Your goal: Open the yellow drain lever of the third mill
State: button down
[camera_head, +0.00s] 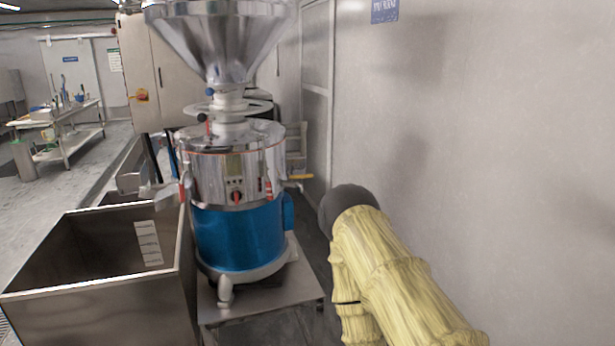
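A mill (235,165) with a steel funnel on top, a polished steel drum and a blue lower body stands left of centre on a low metal stand. A small yellow bar (301,177) shows just right of the mill's drum; it looks like a lever, but I cannot tell which machine it belongs to. A red handle (182,189) sits by the spout on the mill's left side. My yellow-sleeved arm is at the lower right, right of the mill and apart from it. My gripper is not visible.
An open steel bin (90,290) stands at lower left, beside the mill. A grey cabinet (158,75) is behind it. A white wall (480,120) closes the right side. A narrow strip of floor shows between the mill stand and the wall.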

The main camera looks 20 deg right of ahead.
aim_at(295, 176)
jog(key=z, duration=0.8)
jog(key=i, duration=0.8)
jog(key=u, duration=0.15)
